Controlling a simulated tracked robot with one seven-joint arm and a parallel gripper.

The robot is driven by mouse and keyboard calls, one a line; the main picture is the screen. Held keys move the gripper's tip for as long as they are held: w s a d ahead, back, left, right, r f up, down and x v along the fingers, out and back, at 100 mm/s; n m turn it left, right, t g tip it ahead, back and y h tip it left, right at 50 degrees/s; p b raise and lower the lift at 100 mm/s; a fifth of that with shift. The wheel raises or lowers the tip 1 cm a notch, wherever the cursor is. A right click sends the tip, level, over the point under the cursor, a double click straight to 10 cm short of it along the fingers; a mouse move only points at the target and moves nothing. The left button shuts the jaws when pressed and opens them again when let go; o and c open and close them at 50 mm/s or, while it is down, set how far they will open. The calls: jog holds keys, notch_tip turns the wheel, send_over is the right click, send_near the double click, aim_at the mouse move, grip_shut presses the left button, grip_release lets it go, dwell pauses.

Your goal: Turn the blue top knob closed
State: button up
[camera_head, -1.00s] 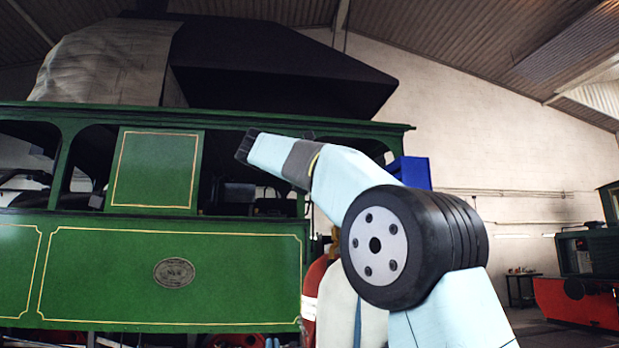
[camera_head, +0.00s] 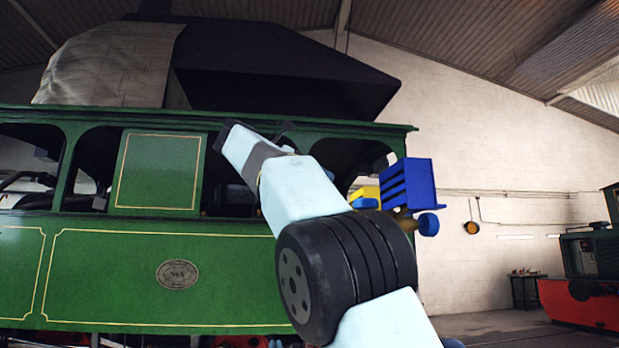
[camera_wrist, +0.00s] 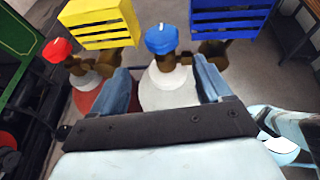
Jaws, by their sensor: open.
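The blue knob (camera_wrist: 162,39), with a white mark on top, sits on a brown valve body above a pale round base in the wrist view. My gripper (camera_wrist: 163,82) is open and empty, its two blue-grey fingers apart. The knob shows ahead of the gap between them, and neither finger visibly touches it. A blue knob (camera_head: 428,224) also shows on a brass fitting below the blue slatted box in the head view; I cannot tell whether it is the same one.
A red knob (camera_wrist: 57,50) on a similar valve is to the left. A yellow slatted box (camera_wrist: 100,22) and a blue slatted box (camera_wrist: 230,18) stand behind the valves. The green tram side (camera_head: 110,275) fills the left of the head view.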

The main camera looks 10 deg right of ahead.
jog(key=shift+v, duration=0.85)
jog(key=shift+s, duration=0.1)
